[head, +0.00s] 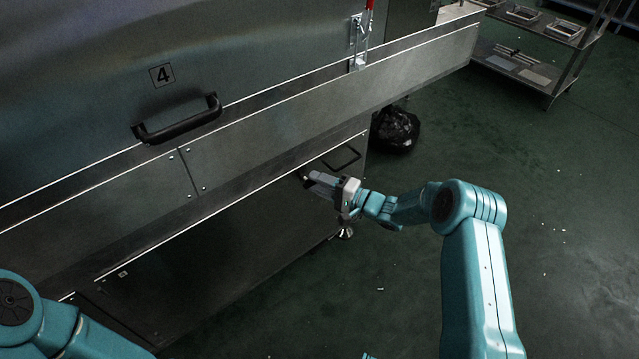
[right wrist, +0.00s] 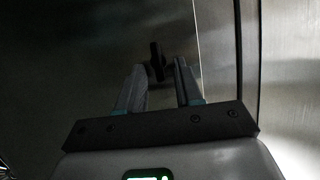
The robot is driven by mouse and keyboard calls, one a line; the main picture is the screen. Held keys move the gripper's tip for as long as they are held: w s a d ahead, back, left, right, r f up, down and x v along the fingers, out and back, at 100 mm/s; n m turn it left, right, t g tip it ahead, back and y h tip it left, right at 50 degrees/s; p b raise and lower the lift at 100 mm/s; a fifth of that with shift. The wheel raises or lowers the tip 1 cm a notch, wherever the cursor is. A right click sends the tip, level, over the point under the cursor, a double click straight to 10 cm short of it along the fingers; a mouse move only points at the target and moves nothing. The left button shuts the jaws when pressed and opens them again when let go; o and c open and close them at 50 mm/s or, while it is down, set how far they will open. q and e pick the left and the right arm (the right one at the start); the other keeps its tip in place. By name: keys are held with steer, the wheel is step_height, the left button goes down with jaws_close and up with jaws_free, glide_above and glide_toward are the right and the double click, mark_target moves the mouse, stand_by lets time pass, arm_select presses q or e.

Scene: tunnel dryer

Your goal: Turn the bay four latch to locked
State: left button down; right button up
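A small dark lever (right wrist: 156,58), likely the bay four latch, stands nearly upright on a dark metal panel in the right wrist view. My right gripper (head: 311,183) is at the lower cabinet front below the bay marked 4 (head: 162,75). In the right wrist view its two fingers (right wrist: 161,68) are apart, with the lever showing between or just beyond their tips. I cannot tell whether they touch it. In the head view the gripper mostly hides the lever. My left arm shows at the lower left, its gripper out of frame.
A black bar handle (head: 178,120) sits on the bay's hood. A toggle clamp (head: 358,45) with a red grip is at the upper middle. A thin loop handle (head: 342,158) is right of my gripper. A black bag (head: 395,130) lies on the floor.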

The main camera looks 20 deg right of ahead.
steer(key=p+v, duration=0.4)
steer(key=v, duration=1.2)
steer(key=shift+d, duration=0.15)
